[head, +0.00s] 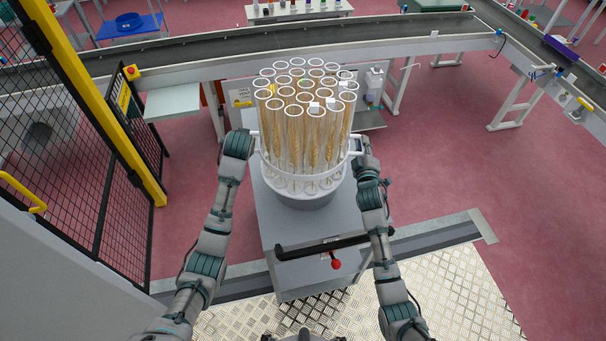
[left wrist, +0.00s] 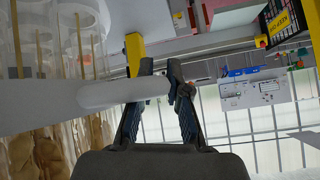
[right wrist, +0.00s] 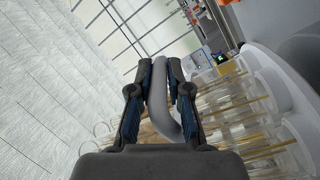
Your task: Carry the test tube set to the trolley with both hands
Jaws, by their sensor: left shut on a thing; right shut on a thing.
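The test tube set (head: 302,183) is a round white rack holding several tall clear tubes, with wheat ears inside. It looks upright and lies over the grey trolley (head: 275,236) in the head view; I cannot tell whether its base touches the top. My left gripper (head: 253,142) is shut on the white handle at the rack's left side, and this handle (left wrist: 115,92) shows between the fingers in the left wrist view. My right gripper (head: 357,147) is shut on the opposite handle, which also shows in the right wrist view (right wrist: 160,110). The handle ends are partly hidden by the fingers.
The trolley has a dark push bar with a red knob (head: 336,264) on the near side. A conveyor (head: 200,58) runs behind. A yellow-framed mesh fence (head: 100,110) stands at the left. The pink floor at the right is clear.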

